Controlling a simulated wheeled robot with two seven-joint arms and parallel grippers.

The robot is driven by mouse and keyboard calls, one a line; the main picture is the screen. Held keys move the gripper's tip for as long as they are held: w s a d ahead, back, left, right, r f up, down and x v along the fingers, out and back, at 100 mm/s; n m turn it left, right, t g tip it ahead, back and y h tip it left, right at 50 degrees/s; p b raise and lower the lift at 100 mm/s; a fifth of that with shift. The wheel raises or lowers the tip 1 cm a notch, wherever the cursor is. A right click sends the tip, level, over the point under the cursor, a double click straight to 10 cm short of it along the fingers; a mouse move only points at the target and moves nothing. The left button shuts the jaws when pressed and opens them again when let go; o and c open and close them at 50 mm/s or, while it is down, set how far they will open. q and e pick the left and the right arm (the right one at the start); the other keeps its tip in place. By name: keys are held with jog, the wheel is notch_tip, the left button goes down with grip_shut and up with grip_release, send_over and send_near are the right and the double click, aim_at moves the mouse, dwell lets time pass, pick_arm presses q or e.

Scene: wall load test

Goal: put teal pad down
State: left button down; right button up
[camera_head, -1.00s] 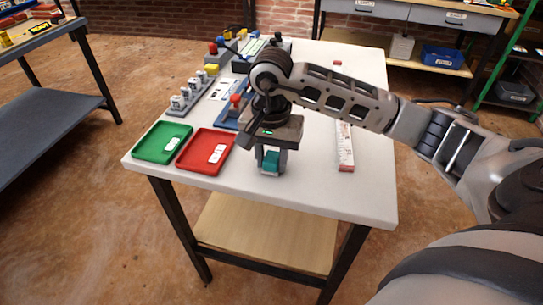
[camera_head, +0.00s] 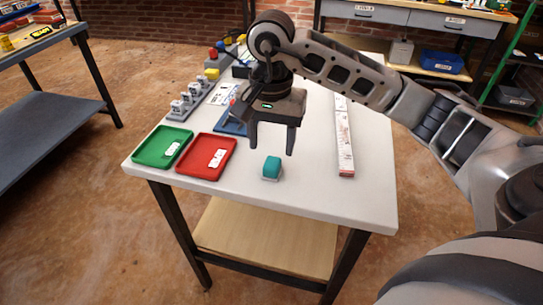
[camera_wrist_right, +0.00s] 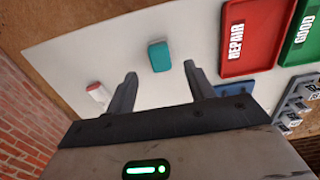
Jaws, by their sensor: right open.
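The teal pad (camera_head: 272,167) is a small block with a pale underside, lying on the white table (camera_head: 310,190) near its front edge, to the right of the red tray. It also shows in the right wrist view (camera_wrist_right: 159,56), beyond the fingertips and apart from them. My right gripper (camera_head: 272,150) is open and empty above and behind the pad, fingers pointing down. In the right wrist view, its two fingers (camera_wrist_right: 162,80) stand wide apart with nothing between them. My left gripper is not in view.
A red tray (camera_head: 190,169) and a green tray (camera_head: 150,157) lie at the table's left front. A long white strip (camera_head: 345,158) lies at the right. A blue fixture (camera_head: 229,127) and a grey rack (camera_head: 176,115) stand farther back.

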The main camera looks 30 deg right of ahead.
aim_at(272, 164)
notch_tip(272, 164, up, 6)
jog(key=s+a+f+m+g+y, duration=0.15)
jog(key=s+a+y, duration=0.3)
jog(key=a, duration=0.45)
jog(key=s+a+f+m+g+y, duration=0.1)
jog(key=s+a+f+g+y, duration=0.15)
jog(key=a+y, duration=0.45)
jog(key=a+r+m+t+y, duration=0.75)
jog(key=m+y, duration=0.35)
jog(key=m, duration=0.6)
jog(key=w+d+f+m+t+h, duration=0.2)
jog(key=d+f+m+t+h, duration=0.4)
jog(key=m, duration=1)
jog(key=w+d+f+m+t+h, duration=0.3)
jog(key=f+m+t+h, duration=0.5)
jog(key=m, duration=0.7)
jog(key=s+d+f+m+g+h, duration=0.2)
jog(key=s+f+m+g+h, duration=0.2)
jog(key=s+f+m, duration=0.5)
notch_tip(272, 164, down, 4)
jog(key=shift+s+d+f+m+g+h+p, duration=0.15)
jog(key=shift+s+m+g+h+p, duration=0.2)
jog(key=shift+g, duration=0.9)
